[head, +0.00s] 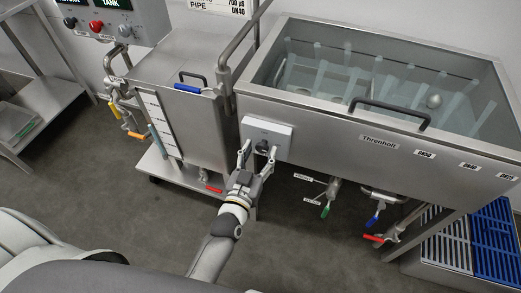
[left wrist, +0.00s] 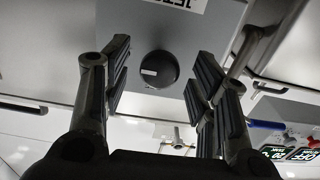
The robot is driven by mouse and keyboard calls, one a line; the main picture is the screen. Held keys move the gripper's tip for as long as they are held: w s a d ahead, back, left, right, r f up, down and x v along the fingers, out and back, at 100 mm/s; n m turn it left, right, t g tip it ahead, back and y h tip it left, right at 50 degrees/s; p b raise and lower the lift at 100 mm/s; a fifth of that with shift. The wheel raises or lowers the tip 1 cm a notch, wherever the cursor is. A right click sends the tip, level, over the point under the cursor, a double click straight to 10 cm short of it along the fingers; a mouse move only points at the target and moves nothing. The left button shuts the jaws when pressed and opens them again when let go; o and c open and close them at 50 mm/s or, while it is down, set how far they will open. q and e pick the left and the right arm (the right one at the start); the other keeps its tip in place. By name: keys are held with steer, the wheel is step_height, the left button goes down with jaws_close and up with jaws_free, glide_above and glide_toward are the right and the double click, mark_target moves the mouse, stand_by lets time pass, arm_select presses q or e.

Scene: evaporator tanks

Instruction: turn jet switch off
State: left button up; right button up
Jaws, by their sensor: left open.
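The jet switch is a black round knob (head: 262,146) on a light grey box (head: 281,130) on the front of the large tank. In the left wrist view the knob (left wrist: 158,70) has a white mark pointing to the left, and part of an upside-down "JETS" label (left wrist: 178,4) shows at the top edge. My left gripper (head: 259,153) is open in front of the switch box. In the left wrist view its fingers (left wrist: 160,78) stand on both sides of the knob with gaps between. Contact cannot be seen. My right gripper is not in view.
The large steel tank (head: 330,130) has a dark handle (head: 390,110) on its front edge. Green, blue and red valves (head: 374,220) hang below it. A smaller tank (head: 185,105) stands left. A control panel (head: 108,20) is at the upper left. Grey floor is clear in front.

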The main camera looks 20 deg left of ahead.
arm_select(q)
steer(key=shift+w, duration=0.55)
steer(key=c, duration=1)
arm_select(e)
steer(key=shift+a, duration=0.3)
